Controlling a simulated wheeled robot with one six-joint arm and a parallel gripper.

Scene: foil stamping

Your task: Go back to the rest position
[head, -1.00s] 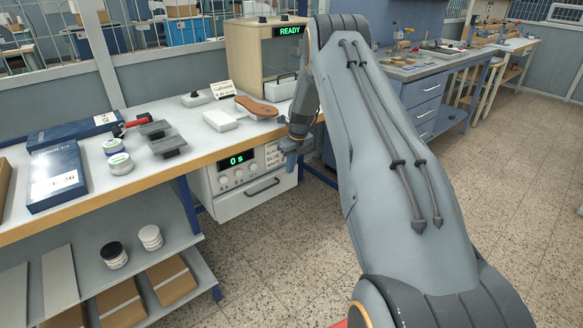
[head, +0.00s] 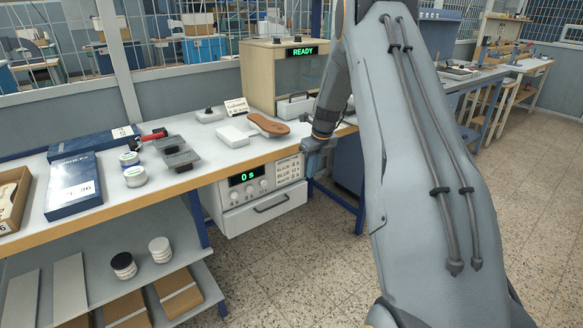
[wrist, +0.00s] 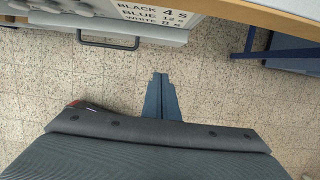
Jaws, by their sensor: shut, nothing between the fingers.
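My gripper (head: 312,163) is in front of the workbench's right end in the head view, beside the timer box and below the bench top. In the wrist view my gripper (wrist: 160,78) is shut and empty, with its blue fingers together over the speckled floor. My arm is folded and covers much of the right side of the head view.
The workbench (head: 140,203) holds a brown insole (head: 268,125), a white block (head: 232,137), blue boxes, jars and dark stamps. A cabinet marked READY (head: 262,75) stands behind. The timer box (head: 262,178) hangs under the bench edge. Open floor lies at right.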

